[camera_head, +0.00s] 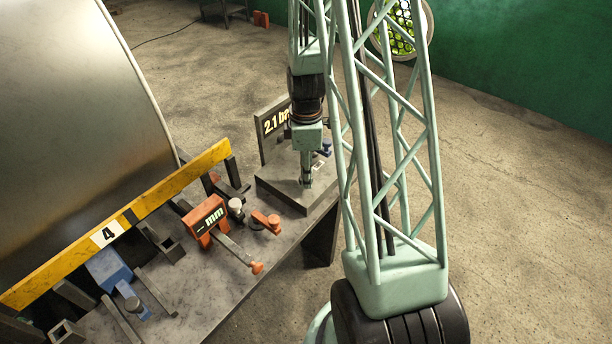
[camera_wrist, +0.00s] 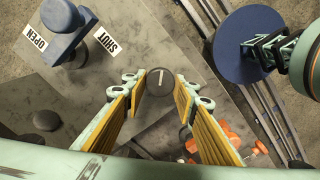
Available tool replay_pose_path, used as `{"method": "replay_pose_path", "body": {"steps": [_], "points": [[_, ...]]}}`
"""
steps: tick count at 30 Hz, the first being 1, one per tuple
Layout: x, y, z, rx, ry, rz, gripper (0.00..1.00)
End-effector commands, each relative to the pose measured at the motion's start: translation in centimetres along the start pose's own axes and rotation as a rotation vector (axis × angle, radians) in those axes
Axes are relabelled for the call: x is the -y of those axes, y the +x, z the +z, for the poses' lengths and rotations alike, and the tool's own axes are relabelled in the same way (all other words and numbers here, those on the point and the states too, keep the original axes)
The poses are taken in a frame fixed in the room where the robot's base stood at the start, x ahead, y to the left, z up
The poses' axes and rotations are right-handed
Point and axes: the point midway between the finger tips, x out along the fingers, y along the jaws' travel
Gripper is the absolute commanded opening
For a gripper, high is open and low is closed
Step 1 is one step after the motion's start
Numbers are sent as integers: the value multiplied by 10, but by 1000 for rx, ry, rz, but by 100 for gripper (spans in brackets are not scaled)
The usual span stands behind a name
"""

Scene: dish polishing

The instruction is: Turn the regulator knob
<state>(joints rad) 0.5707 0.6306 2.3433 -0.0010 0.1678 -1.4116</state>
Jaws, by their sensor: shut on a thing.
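The regulator knob (camera_wrist: 160,82) is a small round dark knob with a white line mark on its top, seen in the wrist view. My gripper (camera_wrist: 160,86) is shut on it, with one yellow-padded finger on each side. In the head view my gripper (camera_head: 306,184) points straight down onto a grey block (camera_head: 283,191) at the bench's right end, and the knob is hard to make out there.
A blue valve handle (camera_wrist: 63,28) stands beside OPEN and SHUT labels. An orange gauge (camera_head: 207,219) reading "-- mm" and an orange-ended tool (camera_head: 266,222) lie left of the block. A yellow rail (camera_head: 160,194) and a large metal dish (camera_head: 80,95) are farther left.

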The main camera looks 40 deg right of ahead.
Motion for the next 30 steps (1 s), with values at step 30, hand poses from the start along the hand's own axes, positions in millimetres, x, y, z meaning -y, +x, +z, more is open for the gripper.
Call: {"method": "replay_pose_path", "body": {"steps": [30], "points": [[0,1,0,0,648,1,16]]}}
